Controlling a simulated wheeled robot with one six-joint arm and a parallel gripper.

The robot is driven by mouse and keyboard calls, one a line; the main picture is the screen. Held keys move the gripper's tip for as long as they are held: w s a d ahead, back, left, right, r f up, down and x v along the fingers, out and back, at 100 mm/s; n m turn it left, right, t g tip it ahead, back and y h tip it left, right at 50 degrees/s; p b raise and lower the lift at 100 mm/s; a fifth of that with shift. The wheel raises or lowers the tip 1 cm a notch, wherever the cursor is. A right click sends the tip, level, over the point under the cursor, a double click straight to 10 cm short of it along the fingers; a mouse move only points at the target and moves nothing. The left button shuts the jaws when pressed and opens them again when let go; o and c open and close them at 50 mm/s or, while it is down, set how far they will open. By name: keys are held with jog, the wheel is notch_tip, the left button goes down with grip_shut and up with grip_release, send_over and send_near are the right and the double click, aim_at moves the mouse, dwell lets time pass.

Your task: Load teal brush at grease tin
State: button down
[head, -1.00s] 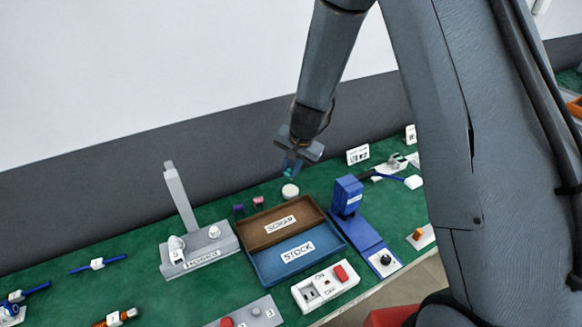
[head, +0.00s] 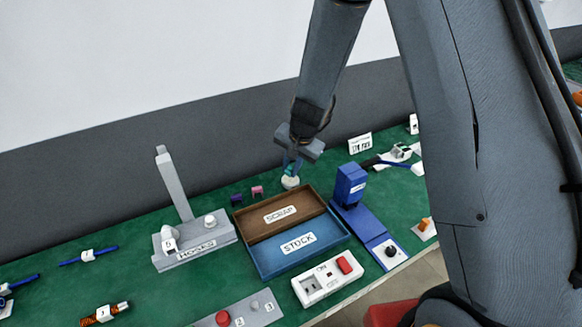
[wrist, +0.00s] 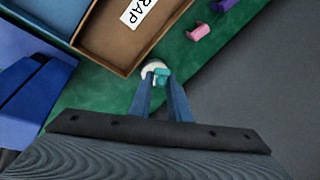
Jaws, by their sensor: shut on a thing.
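My gripper (head: 292,165) points down behind the tray, in the middle of the head view. It is shut on the teal brush (wrist: 162,76), a small teal piece between the fingertips in the wrist view. The grease tin (head: 290,182) is a small round whitish tin on the green bench top, just behind the scrap compartment. It also shows in the wrist view (wrist: 149,69), partly covered by the brush and fingers. The brush is right over the tin; I cannot tell whether it touches the grease.
A tray with a brown SCRAP compartment (head: 257,229) and a blue STOCK compartment (head: 322,251) lies in front of the tin. A blue press-like stand (head: 350,186) is on the right. Small pink (head: 257,190) and purple (head: 237,199) pieces lie left of the tin.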

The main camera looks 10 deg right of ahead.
jog(key=shift+s+f+b, duration=0.1)
jog(key=shift+f+b, duration=0.45)
jog(key=shift+b, duration=0.15)
dwell(1.9)
notch_tip(320, 180, up, 7)
jog(key=p, duration=0.7)
jog(key=shift+r+p, duration=0.1)
jog(key=shift+p, duration=0.25)
dwell(0.6)
